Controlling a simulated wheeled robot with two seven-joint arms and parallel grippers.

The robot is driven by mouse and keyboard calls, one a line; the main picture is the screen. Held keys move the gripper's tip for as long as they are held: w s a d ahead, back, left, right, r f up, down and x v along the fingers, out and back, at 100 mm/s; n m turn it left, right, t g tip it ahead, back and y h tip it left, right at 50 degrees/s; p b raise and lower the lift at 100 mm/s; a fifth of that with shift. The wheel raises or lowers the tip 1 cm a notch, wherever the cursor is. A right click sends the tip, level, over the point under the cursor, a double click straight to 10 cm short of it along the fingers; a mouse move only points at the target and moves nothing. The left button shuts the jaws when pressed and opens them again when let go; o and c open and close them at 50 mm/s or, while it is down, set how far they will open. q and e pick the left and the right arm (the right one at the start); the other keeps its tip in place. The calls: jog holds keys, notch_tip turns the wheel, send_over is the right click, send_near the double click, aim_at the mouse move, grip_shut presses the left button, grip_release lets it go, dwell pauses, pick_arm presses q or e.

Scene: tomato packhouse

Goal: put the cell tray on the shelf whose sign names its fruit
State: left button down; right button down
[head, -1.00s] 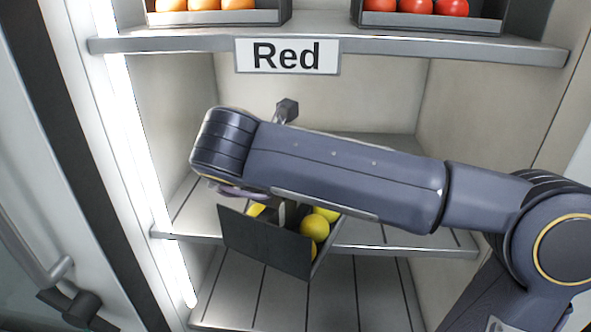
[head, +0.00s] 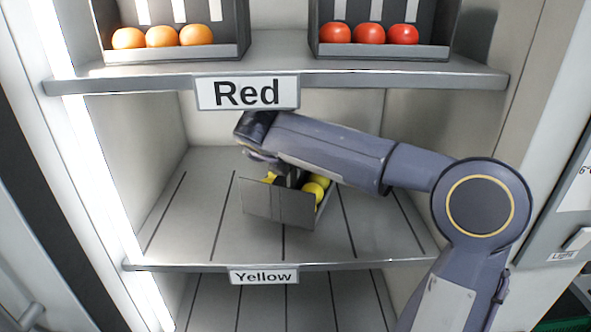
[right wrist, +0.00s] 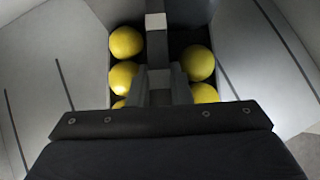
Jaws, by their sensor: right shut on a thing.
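The cell tray (head: 278,204) is a dark grey box with yellow fruit in it. It is at the middle shelf (head: 165,255), above the sign reading Yellow (head: 264,276). It sits turned at an angle, and I cannot tell whether it touches the shelf. My right gripper (head: 284,180) is shut on the tray's middle part, mostly hidden behind the wrist and the tray wall. In the right wrist view the gripper (right wrist: 157,85) is over the tray's centre bar, with yellow fruit (right wrist: 124,75) on both sides. My left gripper is not in view.
The upper shelf (head: 400,76) bears a sign reading Red (head: 247,93). On it stand a tray of orange fruit (head: 162,37) and a tray of red fruit (head: 369,34). A lower shelf (head: 285,305) is empty where seen. The middle shelf has free room on both sides of the tray.

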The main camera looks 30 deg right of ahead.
aim_at(295, 173)
jog(key=shift+w+d+r, duration=0.1)
jog(key=shift+w+d, duration=0.15)
jog(key=shift+d, duration=0.05)
jog(key=f, duration=0.3)
jog(key=shift+w+d+f+p, duration=0.1)
jog(key=shift+d+f+p, duration=0.1)
jog(key=shift+p, duration=0.1)
jog(key=shift+f, duration=0.1)
jog(key=c, duration=1.3)
grip_release()
jog(key=shift+f, duration=0.15)
jog(key=shift+a+r, duration=0.15)
jog(key=shift+r, duration=0.1)
jog(key=v, duration=0.4)
jog(key=shift+a+r+b, duration=0.15)
jog(key=shift+a+b, duration=0.05)
jog(key=shift+b, duration=0.2)
jog(key=s+a, duration=0.2)
jog(key=a, duration=0.1)
jog(key=s+a+b, duration=0.1)
jog(key=s+a, duration=0.2)
jog(key=s+a+b, duration=0.1)
jog(key=s+a, duration=0.1)
jog(key=a, duration=0.1)
jog(key=shift+s+a, duration=0.3)
jog(key=shift+a, duration=0.05)
